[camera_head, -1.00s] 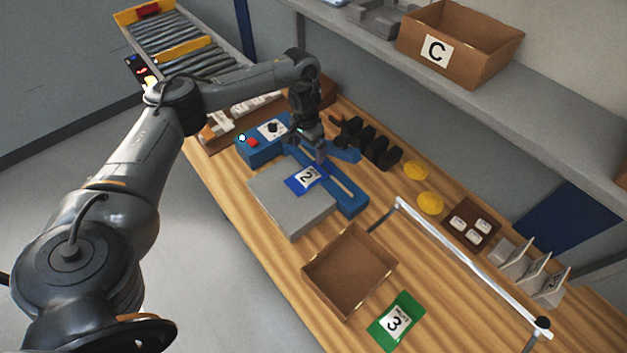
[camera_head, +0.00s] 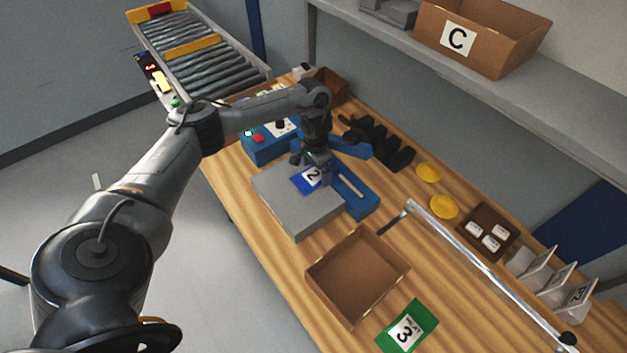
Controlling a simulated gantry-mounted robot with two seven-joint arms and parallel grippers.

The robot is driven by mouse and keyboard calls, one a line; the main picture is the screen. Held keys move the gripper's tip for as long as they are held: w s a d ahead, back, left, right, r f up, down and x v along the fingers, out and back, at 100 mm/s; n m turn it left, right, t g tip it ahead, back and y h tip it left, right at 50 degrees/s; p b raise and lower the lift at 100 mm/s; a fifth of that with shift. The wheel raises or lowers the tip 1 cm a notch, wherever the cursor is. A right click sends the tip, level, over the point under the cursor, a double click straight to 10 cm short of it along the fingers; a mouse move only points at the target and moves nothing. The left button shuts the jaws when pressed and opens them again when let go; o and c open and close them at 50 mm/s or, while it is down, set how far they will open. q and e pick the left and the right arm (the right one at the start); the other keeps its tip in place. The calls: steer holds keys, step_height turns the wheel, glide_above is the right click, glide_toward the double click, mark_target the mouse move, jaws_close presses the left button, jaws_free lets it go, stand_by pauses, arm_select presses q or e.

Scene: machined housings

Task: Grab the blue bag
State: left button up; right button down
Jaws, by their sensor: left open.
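The blue bag (camera_head: 304,184) with a white label marked 2 lies on the grey block-shaped platform (camera_head: 277,200) of a blue machine (camera_head: 363,203). My left gripper (camera_head: 316,171) is directly over the bag's far part, pointing down, with its fingers apart. The fingers partly cover the bag, and I cannot tell whether they touch it. My right gripper is not in view.
An open, empty cardboard box (camera_head: 357,275) and a green bag (camera_head: 407,327) marked 3 are on the wooden table nearer the front. A metal rail (camera_head: 480,265) runs along the right. Yellow discs (camera_head: 444,207) and black holders (camera_head: 392,150) stand behind.

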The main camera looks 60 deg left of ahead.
arm_select(q)
steer(key=shift+f, duration=0.6)
steer(key=shift+c, duration=0.2)
steer(key=c, duration=1)
steer(key=shift+r, duration=0.2)
